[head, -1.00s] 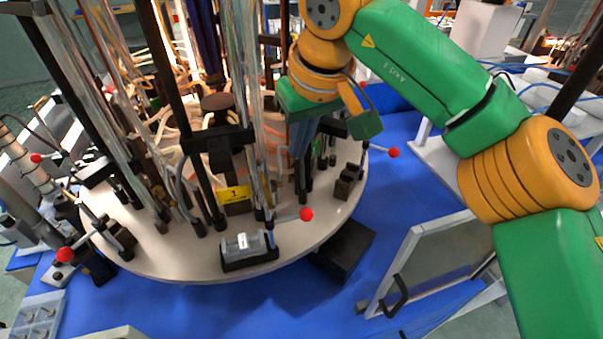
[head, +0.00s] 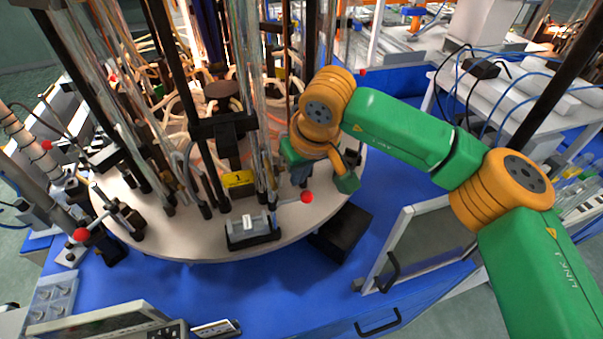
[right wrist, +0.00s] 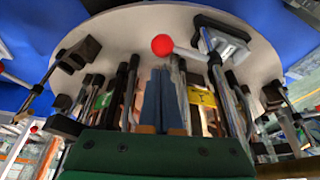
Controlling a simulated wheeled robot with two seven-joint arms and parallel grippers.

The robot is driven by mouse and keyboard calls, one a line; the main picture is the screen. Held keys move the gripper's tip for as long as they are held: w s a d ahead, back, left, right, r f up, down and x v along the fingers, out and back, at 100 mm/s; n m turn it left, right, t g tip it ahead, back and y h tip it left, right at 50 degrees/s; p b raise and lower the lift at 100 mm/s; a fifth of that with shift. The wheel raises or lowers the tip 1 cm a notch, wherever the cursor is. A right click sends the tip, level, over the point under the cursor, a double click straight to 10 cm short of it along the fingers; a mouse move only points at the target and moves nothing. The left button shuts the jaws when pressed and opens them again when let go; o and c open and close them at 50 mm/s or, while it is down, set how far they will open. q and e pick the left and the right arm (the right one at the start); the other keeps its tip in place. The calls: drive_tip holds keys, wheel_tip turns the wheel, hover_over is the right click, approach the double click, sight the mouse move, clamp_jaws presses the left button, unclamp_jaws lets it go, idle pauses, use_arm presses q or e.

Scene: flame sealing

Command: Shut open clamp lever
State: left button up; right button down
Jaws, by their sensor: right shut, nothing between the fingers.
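A clamp lever with a red ball knob (head: 307,197) sticks out sideways at the front of the round table (head: 185,250), right of the yellow label "1" (head: 238,179). It also shows in the right wrist view, where the red knob (right wrist: 162,45) lies just beyond my fingertips. My right gripper (head: 301,180) is just above and behind that knob in the head view. Its blue-grey fingers (right wrist: 162,72) are together and empty. I cannot tell whether they touch the lever. My left gripper is not in view.
Other red-knobbed levers stand around the table, one at the front left (head: 81,235). Glass tubes and black posts crowd the middle. A black box (head: 341,232) is beside the rim on the blue surface.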

drive_tip(key=shift+s+d+f, duration=0.1)
drive_tip(key=shift+s+d, duration=0.2)
drive_tip(key=shift+s, duration=0.15)
drive_tip(key=shift+s+d+m+b, duration=0.1)
drive_tip(key=shift+s+m+b, duration=0.1)
drive_tip(key=shift+m+b, duration=0.15)
